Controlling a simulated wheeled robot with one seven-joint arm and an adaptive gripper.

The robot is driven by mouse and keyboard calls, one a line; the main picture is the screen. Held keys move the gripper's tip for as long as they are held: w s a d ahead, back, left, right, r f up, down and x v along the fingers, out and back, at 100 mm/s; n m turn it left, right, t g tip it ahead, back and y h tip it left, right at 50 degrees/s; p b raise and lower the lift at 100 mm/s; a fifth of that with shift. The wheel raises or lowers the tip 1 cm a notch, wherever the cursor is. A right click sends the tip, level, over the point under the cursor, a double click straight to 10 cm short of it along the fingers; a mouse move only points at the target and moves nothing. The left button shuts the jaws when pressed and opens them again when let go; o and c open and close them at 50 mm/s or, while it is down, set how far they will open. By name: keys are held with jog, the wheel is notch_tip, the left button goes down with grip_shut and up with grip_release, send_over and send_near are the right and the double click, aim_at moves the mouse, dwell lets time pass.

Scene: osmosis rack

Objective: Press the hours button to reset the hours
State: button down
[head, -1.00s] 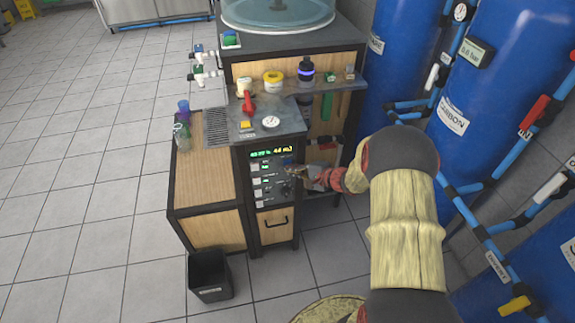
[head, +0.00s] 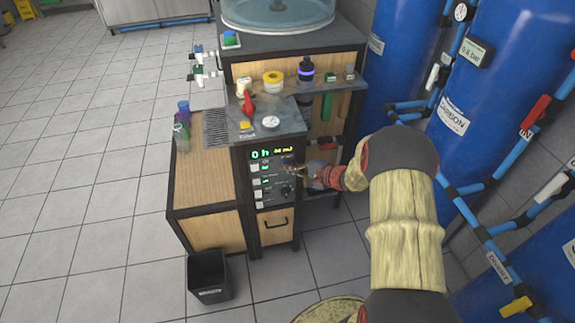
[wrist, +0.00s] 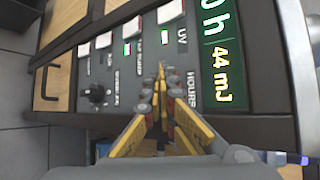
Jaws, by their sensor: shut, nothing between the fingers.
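The control panel (head: 270,185) is on the front of the wood and dark metal rack. Its display (head: 268,154) reads "0 h"; the wrist view shows the display (wrist: 222,50) sideways with "0 h" and "44 mJ". The HOURS label (wrist: 178,88) sits between the display and my fingers. My gripper (wrist: 161,68) is shut and empty, its fingertips at the panel close to this label. The hours button itself is not clearly visible, apparently hidden by the fingers. In the head view my gripper (head: 289,170) reaches the panel's right side.
White switches (wrist: 170,12), including one beside the UV label, and a black knob (wrist: 97,94) are on the panel. Blue tanks (head: 500,90) stand right; a black bin (head: 208,277) is on the floor.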

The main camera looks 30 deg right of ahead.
dwell(0.3)
jog(key=shift+s+a, duration=0.2)
jog(key=shift+s, duration=0.55)
jog(key=shift+s+a, duration=0.25)
jog(key=shift+s, duration=0.55)
jog(key=shift+s+a, duration=0.2)
jog(key=shift+s, duration=0.6)
jog(key=shift+s+a, duration=0.25)
jog(key=shift+s, duration=0.55)
